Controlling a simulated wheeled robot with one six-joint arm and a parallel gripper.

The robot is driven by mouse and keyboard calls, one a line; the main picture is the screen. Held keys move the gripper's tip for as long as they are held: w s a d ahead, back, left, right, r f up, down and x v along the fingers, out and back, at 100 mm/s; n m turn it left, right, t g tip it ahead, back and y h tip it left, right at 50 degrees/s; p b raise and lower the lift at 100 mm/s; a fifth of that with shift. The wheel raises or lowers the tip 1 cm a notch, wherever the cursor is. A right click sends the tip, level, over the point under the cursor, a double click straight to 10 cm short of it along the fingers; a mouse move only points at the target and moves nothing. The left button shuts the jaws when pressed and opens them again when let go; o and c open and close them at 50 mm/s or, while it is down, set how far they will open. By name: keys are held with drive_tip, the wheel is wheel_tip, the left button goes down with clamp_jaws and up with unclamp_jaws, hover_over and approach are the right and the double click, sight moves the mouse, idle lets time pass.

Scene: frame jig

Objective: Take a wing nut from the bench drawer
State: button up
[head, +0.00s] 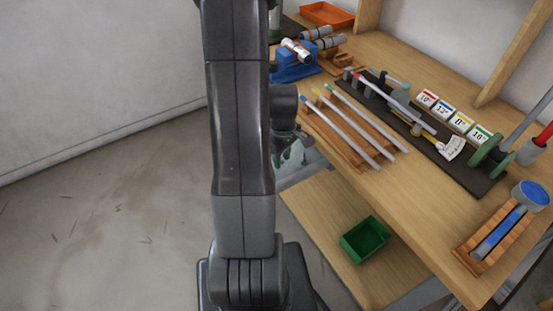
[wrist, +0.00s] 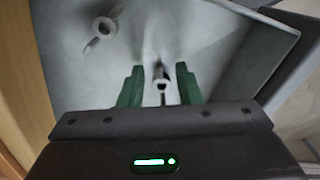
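The grey bench drawer (wrist: 215,45) is open and fills most of the wrist view; a part of it shows in the head view (head: 296,176) beside my arm. One grey wing nut (wrist: 160,80) lies between the two green fingers of my gripper (wrist: 160,84), with a gap on each side. A second wing nut (wrist: 104,27) lies farther up and left in the drawer. My gripper is open. In the head view it is mostly hidden behind my arm.
The wooden bench (head: 425,190) is to the right, with several rods on a wooden rack (head: 340,135) and a dark jig board (head: 478,182). A green bin (head: 365,240) stands on the lower shelf (head: 325,222). Open floor lies to the left.

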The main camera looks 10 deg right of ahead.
clamp_jaws()
